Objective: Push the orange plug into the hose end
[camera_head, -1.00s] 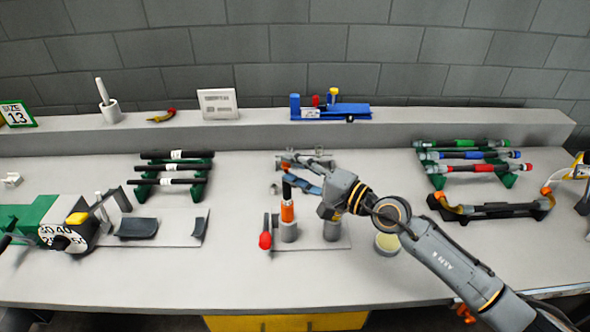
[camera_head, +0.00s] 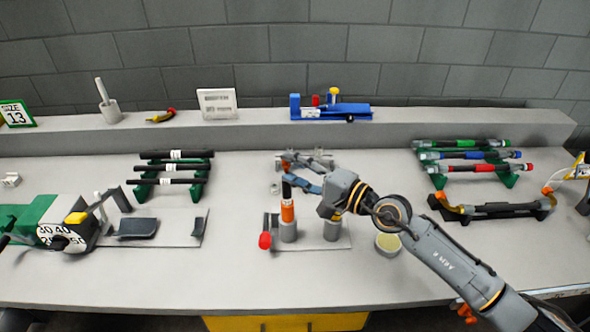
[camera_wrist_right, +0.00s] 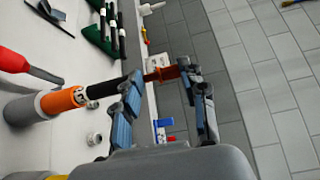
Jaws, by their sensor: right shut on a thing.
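A black hose (camera_head: 287,189) stands upright in an orange clamp (camera_head: 288,213) on a grey post (camera_head: 289,232). In the right wrist view the hose (camera_wrist_right: 103,88) runs out of the orange clamp (camera_wrist_right: 62,101) toward my fingers. My right gripper (camera_wrist_right: 162,72) is shut on the orange plug (camera_wrist_right: 161,73), which shows between its fingertips. One finger covers the hose's end, so I cannot tell whether plug and hose touch. In the head view my right gripper (camera_head: 312,187) is beside the hose's upper part, and the plug cannot be made out. My left gripper is not in view.
A red-ended handle (camera_head: 265,241) stands left of the post, and a second grey post (camera_head: 332,231) to its right. Racks of black hoses (camera_head: 175,168) and coloured-banded hoses (camera_head: 470,155) flank the middle. The front of the table (camera_head: 200,275) is clear.

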